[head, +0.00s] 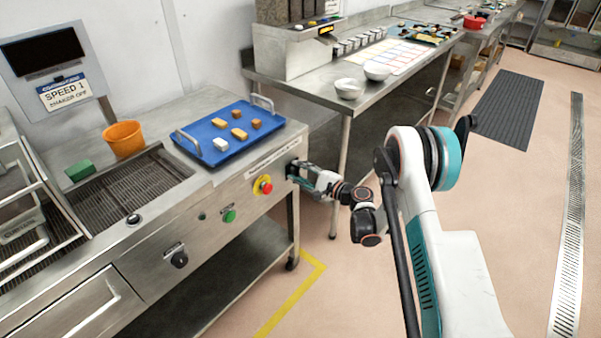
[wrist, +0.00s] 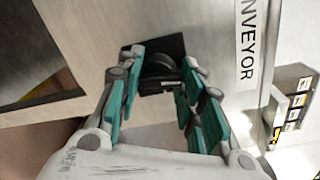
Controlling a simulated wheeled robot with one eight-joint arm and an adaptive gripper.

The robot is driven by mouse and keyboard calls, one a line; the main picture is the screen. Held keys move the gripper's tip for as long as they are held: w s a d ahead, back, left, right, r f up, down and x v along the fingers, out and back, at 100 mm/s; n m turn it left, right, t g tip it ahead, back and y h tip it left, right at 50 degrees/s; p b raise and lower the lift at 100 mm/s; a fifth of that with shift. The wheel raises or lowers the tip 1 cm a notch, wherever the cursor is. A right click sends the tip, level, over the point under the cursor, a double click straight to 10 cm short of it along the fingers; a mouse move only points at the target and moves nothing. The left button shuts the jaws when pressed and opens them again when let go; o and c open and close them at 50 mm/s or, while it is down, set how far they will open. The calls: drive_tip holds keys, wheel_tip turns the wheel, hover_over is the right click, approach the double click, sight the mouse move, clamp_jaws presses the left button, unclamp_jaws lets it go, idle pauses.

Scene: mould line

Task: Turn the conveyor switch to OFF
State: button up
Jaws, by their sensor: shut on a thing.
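The conveyor switch (wrist: 160,66) is a round black knob on a dark square plate, beside a label (wrist: 248,45) ending in "NVEYOR" in the wrist view. My gripper (wrist: 162,76) has its teal-padded fingers on both sides of the knob and is shut on it. In the head view my gripper (head: 301,173) reaches the right end of the machine's front panel (head: 240,190) and covers most of the switch. The knob's pointer and position marks cannot be made out.
A red button on a yellow collar (head: 263,185) and a green button (head: 229,216) sit left of the switch. A blue tray (head: 218,153) with small blocks lies above. A steel table (head: 320,88) stands behind.

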drive_tip(key=shift+f+n, duration=0.2)
drive_tip(key=shift+n, duration=1.3)
drive_tip(key=o, duration=1)
drive_tip(key=shift+w+f, duration=0.1)
drive_tip(key=shift+c, duration=0.2)
drive_tip(key=shift+d, duration=0.1)
drive_tip(key=v, duration=0.7)
drive_tip(key=shift+s, duration=0.25)
